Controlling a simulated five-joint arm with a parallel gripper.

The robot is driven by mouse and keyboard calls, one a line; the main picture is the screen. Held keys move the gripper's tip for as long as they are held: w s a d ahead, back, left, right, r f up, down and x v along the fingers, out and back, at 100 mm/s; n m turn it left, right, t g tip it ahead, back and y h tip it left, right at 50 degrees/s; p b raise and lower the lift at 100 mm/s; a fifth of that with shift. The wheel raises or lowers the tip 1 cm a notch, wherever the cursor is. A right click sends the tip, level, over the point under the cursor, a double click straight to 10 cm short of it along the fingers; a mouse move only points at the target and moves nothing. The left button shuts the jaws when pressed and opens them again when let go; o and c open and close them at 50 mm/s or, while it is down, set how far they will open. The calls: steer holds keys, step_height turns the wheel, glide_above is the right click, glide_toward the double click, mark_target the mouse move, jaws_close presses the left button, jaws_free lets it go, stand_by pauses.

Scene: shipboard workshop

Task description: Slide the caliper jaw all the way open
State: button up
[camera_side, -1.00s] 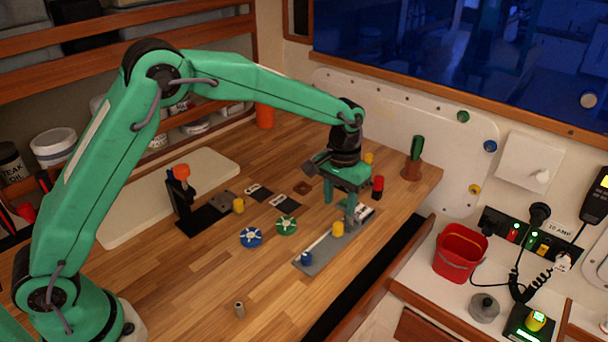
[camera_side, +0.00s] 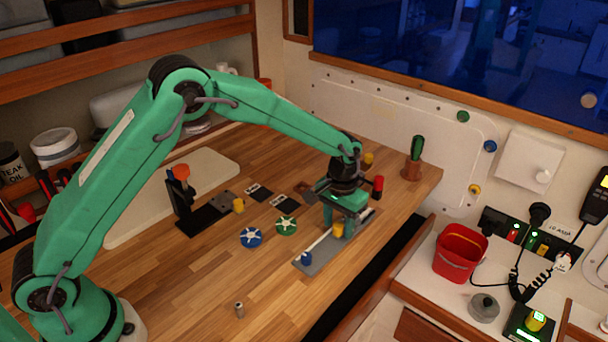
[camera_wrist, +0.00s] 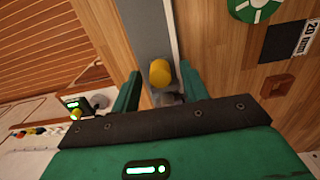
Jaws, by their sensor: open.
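The caliper is a long grey bar (camera_side: 324,256) with a pale rail, lying on the wooden bench. A blue knob (camera_side: 306,258) stands at its near left end. A yellow knob (camera_side: 338,230) stands partway along it and also shows in the wrist view (camera_wrist: 161,75). My gripper (camera_side: 339,220) is low over the bar, pointing down. In the wrist view its two green fingers are open, one on each side of the yellow knob, with gaps visible. My gripper and wrist hide part of the bar's far end in the side view.
A blue wheel (camera_side: 251,237) and a green wheel (camera_side: 286,225) lie left of the bar. A red-topped post (camera_side: 377,187) stands by its far end. A black stand with an orange top (camera_side: 181,172) is farther left. The bench front is mostly clear.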

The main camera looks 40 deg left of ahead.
mark_target(327, 245)
steer(key=shift+f, duration=0.55)
steer(key=c, duration=0.9)
steer(key=shift+s+r, duration=0.1)
steer(key=shift+s, duration=1.95)
steer(key=o, duration=0.9)
